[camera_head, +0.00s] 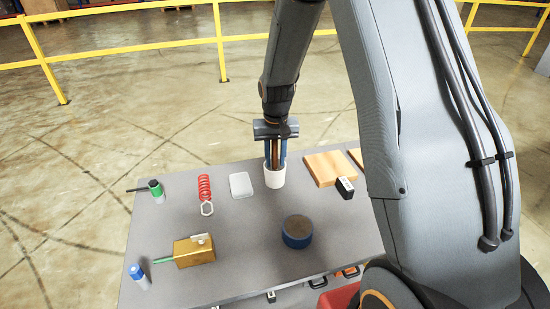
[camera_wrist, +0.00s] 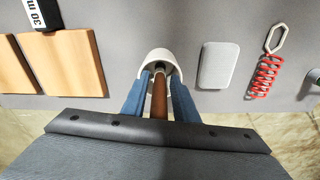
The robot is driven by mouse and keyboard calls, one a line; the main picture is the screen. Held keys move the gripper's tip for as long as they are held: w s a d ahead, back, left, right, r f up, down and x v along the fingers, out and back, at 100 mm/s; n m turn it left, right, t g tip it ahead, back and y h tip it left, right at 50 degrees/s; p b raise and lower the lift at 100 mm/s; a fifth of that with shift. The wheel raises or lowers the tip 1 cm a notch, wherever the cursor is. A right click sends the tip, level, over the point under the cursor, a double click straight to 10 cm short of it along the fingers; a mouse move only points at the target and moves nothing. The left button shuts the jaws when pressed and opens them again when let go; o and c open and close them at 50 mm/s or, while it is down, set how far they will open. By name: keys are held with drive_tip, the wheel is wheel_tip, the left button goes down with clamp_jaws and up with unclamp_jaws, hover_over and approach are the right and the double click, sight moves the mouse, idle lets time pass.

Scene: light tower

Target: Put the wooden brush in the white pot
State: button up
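The white pot (camera_head: 275,178) stands upright near the far edge of the grey table, and its rim shows in the wrist view (camera_wrist: 158,54). The wooden brush (camera_wrist: 159,98) shows as a brown handle running down into the pot's mouth. Its lower end is hidden inside. My gripper (camera_head: 275,160) points straight down over the pot, with its blue fingertips at the pot's mouth. In the wrist view the fingers (camera_wrist: 161,78) stand on either side of the handle, very close to it. I cannot tell whether they press on it.
A white box (camera_head: 241,185) stands left of the pot, then a red spring tool (camera_head: 205,190). Wooden boards (camera_head: 324,168) and a black block (camera_head: 345,188) are on the right. A blue round tin (camera_head: 297,232) and a golden block (camera_head: 194,251) are nearer. The middle of the table (camera_head: 240,230) is clear.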

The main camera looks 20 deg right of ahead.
wheel_tip(320, 180, up, 12)
drive_tip(key=s+b, duration=0.1)
drive_tip(key=b, duration=0.1)
drive_tip(key=s+f, duration=0.1)
drive_tip(key=s, duration=1)
drive_tip(key=s+f+n, duration=0.1)
drive_tip(key=s+f, duration=0.1)
drive_tip(key=s, duration=1)
drive_tip(key=shift+s+f+n+g, duration=0.25)
drive_tip(key=shift+f+n+g, duration=0.05)
